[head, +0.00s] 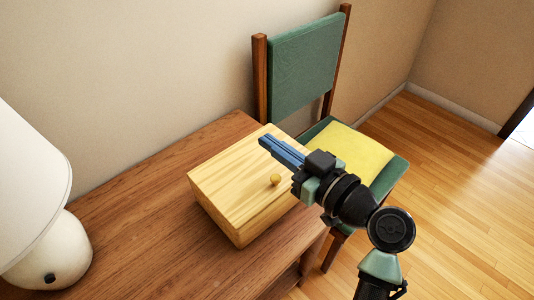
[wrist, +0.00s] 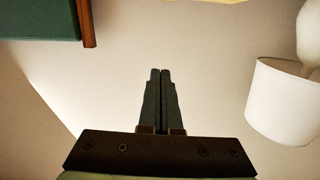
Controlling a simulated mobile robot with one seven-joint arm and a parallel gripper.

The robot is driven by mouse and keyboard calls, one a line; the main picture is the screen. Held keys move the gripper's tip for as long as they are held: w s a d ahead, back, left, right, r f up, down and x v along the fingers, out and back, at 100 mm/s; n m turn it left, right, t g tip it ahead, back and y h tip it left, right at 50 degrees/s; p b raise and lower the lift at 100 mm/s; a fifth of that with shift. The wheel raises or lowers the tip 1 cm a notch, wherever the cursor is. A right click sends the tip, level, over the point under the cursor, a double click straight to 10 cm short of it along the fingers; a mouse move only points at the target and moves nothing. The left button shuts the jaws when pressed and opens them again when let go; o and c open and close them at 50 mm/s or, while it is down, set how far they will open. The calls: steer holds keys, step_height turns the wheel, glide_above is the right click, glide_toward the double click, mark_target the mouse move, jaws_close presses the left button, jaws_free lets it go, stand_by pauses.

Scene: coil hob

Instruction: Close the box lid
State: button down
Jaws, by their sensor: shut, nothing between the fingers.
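A light wooden box (head: 235,185) sits on the brown wooden table in the head view. A small pale strip shows at the top of the wrist view, too little to identify surely.
The table (head: 135,225) has free room left of the box. A white lamp (head: 45,240) stands at the table's left, also in the wrist view (wrist: 285,105). A green chair (head: 303,65) with a yellow seat pad (head: 350,150) stands behind and right. A wall runs behind.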

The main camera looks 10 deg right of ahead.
mark_target(284, 191)
steer(key=f+b, duration=0.1)
steer(key=b, duration=0.2)
steer(key=s+f+t+b, duration=0.1)
steer(key=f+b, duration=0.1)
steer(key=b, duration=0.1)
steer(key=d+f+t+y+b, duration=0.1)
steer(key=b, duration=0.2)
steer(key=shift+s+d+f, duration=0.1)
steer(key=shift+s+f, duration=0.15)
steer(key=shift+s, duration=0.15)
steer(key=b, duration=0.2)
steer(key=f+t+b, duration=0.1)
steer(key=b, duration=0.1)
steer(key=f+t+y+b, duration=0.1)
steer(key=b, duration=0.1)
steer(key=shift+s+d, duration=0.3)
steer(key=shift+s, duration=0.1)
steer(key=f+b, duration=0.1)
steer(key=b, duration=0.2)
steer(key=shift+s+d+f, duration=0.15)
steer(key=shift+s+f, duration=0.05)
